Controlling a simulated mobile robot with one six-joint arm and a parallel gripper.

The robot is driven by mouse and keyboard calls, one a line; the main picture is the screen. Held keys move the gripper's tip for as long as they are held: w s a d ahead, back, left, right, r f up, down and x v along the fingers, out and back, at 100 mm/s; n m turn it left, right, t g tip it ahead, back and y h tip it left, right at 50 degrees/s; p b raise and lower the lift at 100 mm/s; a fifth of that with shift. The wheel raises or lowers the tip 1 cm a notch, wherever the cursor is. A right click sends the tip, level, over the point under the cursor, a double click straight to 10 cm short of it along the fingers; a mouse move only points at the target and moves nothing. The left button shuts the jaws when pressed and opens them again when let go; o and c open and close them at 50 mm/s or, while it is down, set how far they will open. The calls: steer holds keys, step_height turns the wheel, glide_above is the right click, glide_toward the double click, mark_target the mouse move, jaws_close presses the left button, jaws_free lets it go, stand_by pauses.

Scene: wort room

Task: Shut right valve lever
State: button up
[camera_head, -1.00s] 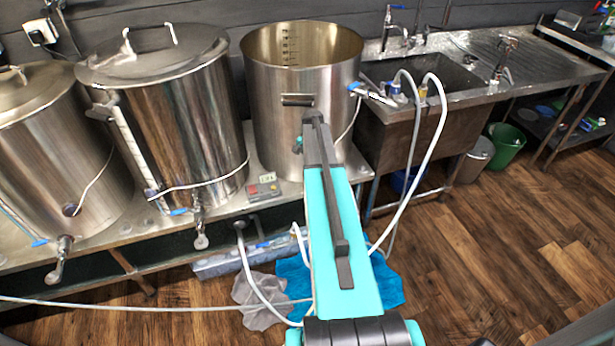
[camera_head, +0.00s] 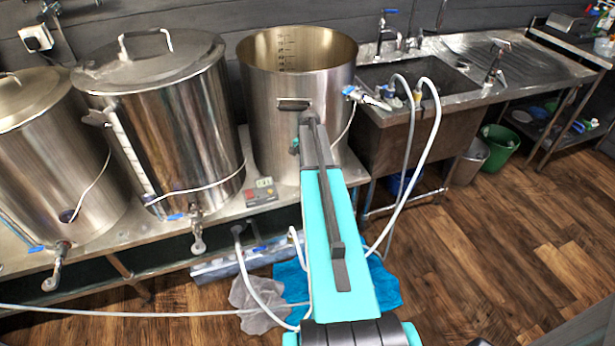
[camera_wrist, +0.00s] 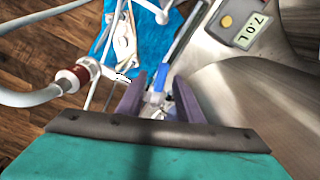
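In the wrist view my gripper (camera_wrist: 159,80) is open, with its two dark fingers apart. A valve lever with a blue grip (camera_wrist: 158,83) shows between the fingers, with metal valve parts beside it. I cannot tell whether either finger touches it. In the head view my arm reaches toward the open steel pot (camera_head: 262,75), the rightmost of the pots. Another blue-handled fitting (camera_head: 352,92) sits at this pot's right side, by the sink.
Two lidded pots stand left, with blue-lever valves (camera_head: 196,232). Hoses (camera_head: 432,150) hang from the sink (camera_head: 440,85) to the floor. Blue cloth (camera_head: 291,282) lies below; open floor is right.

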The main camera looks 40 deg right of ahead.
step_height(320, 180, up, 7)
steer(key=p, duration=0.3)
steer(key=shift+f, duration=0.2)
steer(key=shift+w, duration=0.15)
